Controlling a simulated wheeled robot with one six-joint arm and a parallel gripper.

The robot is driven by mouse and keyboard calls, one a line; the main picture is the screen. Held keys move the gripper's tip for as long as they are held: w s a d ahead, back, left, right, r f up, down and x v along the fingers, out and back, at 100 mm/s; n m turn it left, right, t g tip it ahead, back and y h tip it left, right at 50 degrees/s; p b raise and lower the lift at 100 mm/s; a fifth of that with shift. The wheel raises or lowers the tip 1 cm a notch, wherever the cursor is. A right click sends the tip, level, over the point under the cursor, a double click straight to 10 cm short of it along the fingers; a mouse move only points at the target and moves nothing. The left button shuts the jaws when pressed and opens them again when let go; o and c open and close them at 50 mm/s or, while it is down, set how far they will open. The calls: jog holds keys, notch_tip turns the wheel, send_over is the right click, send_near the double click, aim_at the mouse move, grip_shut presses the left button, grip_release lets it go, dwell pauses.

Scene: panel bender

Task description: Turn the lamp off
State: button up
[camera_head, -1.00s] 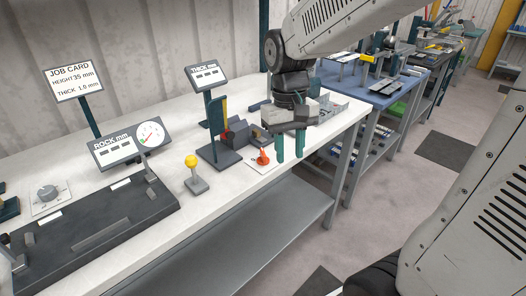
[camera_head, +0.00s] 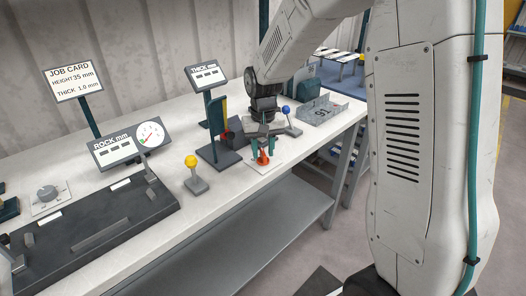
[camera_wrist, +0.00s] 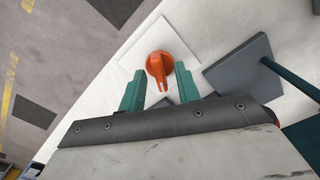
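An orange rotary knob (camera_wrist: 161,66) sits on a white square plate (camera_wrist: 140,45) on the bench. In the wrist view it lies between the two teal fingers of my gripper (camera_wrist: 160,90), just beyond their tips, with a gap on each side. In the head view my gripper (camera_head: 263,150) is low over the orange knob (camera_head: 263,159), which shows between the fingers. The gripper is open and holds nothing. I cannot make out a lamp in these frames.
A yellow-topped post (camera_head: 192,170) and a dark stand with a THICK display (camera_head: 206,76) are left of the gripper. A blue-knobbed lever (camera_head: 287,112) and a metal tray (camera_head: 322,110) are right. The dark bender bed (camera_head: 85,235) fills the left front.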

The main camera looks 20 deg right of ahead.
jog(key=shift+f, duration=0.45)
grip_shut()
jog(key=shift+n, duration=0.3)
jog(key=n, duration=1.1)
jog(key=shift+n, duration=0.3)
